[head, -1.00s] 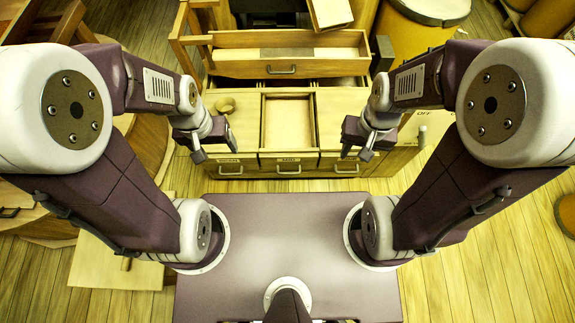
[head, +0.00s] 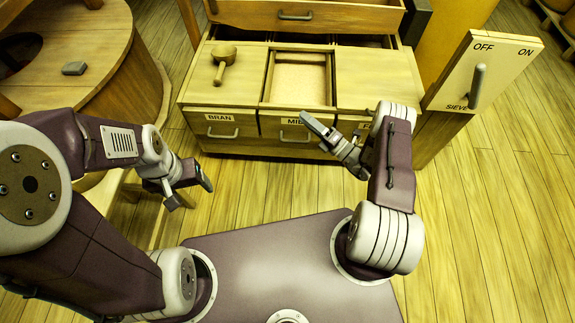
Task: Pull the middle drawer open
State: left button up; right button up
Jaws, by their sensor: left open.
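The middle drawer (head: 270,126) is in the low wooden cabinet, its label starting "MID" and partly hidden. Its front looks flush with the bran drawer (head: 222,130) on its left. Its metal handle (head: 290,136) shows just left of my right gripper (head: 314,132). The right gripper's fingers are apart and empty, in front of the drawer's right part; whether they touch it I cannot tell. My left gripper (head: 190,192) is open and empty, lower left of the cabinet over the floor. The right-hand drawer is largely hidden by my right arm.
A wooden scoop (head: 224,62) lies on the cabinet top, left of a recessed opening (head: 298,80). A drawer (head: 300,14) hangs above. A sieve switch panel (head: 482,75) stands right, a round wooden tub (head: 75,45) left. Floor (head: 270,185) before the cabinet is clear.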

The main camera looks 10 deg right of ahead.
aim_at(296, 141)
jog(key=s+d+f+m+t+h+b, duration=0.1)
jog(key=s+f+m+h+b, duration=0.15)
jog(key=f, duration=0.65)
jog(key=s+d+f+m+h+b, duration=0.1)
jog(key=s+f+m+b, duration=0.15)
jog(key=f, duration=0.55)
jog(key=shift+n+y, duration=0.25)
jog(key=shift+n, duration=0.25)
jog(key=b+x, duration=0.4)
jog(key=x, duration=0.4)
jog(key=shift+w+a, duration=0.15)
jog(key=shift+a, duration=0.05)
jog(key=shift+w+a+r, duration=0.1)
jog(key=shift+w+r, duration=0.05)
pick_arm(q)
notch_tip(296, 141, down, 13)
pick_arm(e)
grip_shut()
pick_arm(q)
jog(key=shift+s+a+r, duration=0.1)
